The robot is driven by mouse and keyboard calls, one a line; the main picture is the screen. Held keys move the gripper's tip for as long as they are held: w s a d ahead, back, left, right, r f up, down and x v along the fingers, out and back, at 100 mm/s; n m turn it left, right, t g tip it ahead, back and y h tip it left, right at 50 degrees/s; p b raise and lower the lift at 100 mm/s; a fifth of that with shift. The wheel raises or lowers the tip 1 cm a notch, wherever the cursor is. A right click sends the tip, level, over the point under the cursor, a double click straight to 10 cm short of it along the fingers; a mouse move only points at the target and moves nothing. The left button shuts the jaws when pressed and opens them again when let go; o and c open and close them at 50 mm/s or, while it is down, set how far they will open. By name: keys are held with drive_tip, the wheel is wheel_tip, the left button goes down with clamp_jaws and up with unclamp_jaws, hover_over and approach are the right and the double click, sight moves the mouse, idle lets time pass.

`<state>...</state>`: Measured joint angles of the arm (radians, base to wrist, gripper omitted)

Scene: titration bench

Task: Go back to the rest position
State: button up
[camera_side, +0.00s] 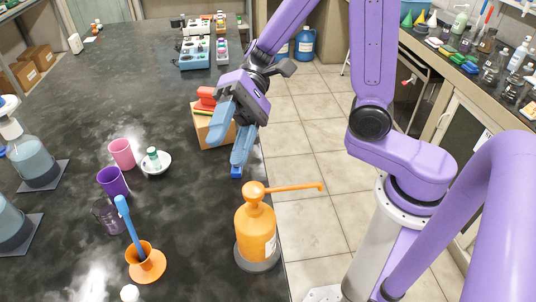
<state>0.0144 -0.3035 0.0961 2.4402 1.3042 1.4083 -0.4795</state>
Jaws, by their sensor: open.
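My gripper (225,145) hangs at the end of my purple arm, over the right edge of the dark bench (150,55). Its two blue fingers are apart and point down, with nothing seen between them. An orange pump bottle (256,228) stands upright below and to the right of the fingers, near the bench edge, with its spout pointing right. A small blue piece (236,172) shows right at the tip of the right finger; I cannot tell whether it is part of the finger. A wooden block (205,128) with a red item on it is partly hidden behind the gripper.
An orange funnel-shaped holder (146,266) with a blue rod, cups including a purple cup (112,181) and a pink cup (122,153), and a white dish (156,165) stand left of the bottle. Large flasks stand at far left. Blue devices (194,52) sit at the back.

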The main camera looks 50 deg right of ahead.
drive_tip(key=s+d+f+n+t+h, duration=0.3)
drive_tip(key=s+d+n+h, duration=0.2)
drive_tip(key=d, duration=0.4)
drive_tip(key=s+d+f+n+t+h, duration=0.3)
drive_tip(key=s+d+n+h, duration=0.3)
drive_tip(key=d+n+h, duration=0.2)
drive_tip(key=shift+s+d+f, duration=0.15)
drive_tip(key=shift+d+f, duration=0.55)
